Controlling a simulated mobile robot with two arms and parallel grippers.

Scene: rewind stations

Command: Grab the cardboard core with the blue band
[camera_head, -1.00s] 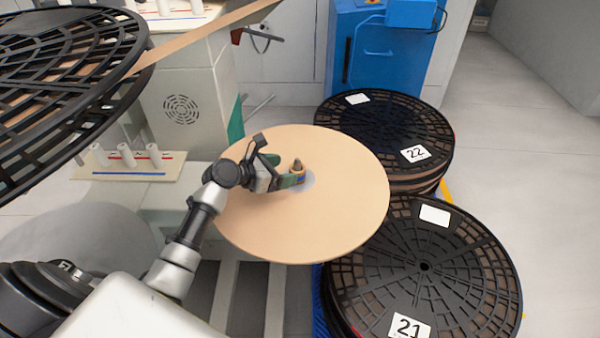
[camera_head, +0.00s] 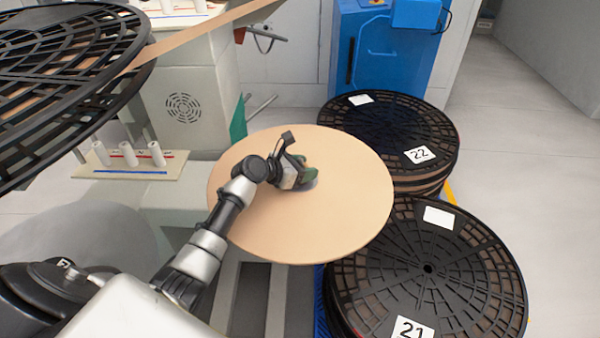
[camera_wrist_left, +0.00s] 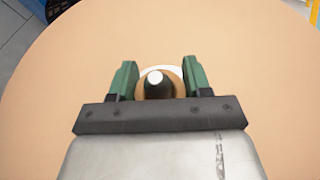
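The gaps are narrow, and I cannot tell if the fingers touch the core. In the head view my left gripper (camera_head: 306,176) is low over the disc's centre and hides the core. The blue band cannot be made out now. My right gripper is not in view.
Stacked black reels labelled 22 (camera_head: 385,130) and 21 (camera_head: 440,290) stand to the right of the disc. A large black reel (camera_head: 60,70) is at upper left. A board with small white rolls (camera_head: 130,165) and a blue cabinet (camera_head: 375,50) are behind.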

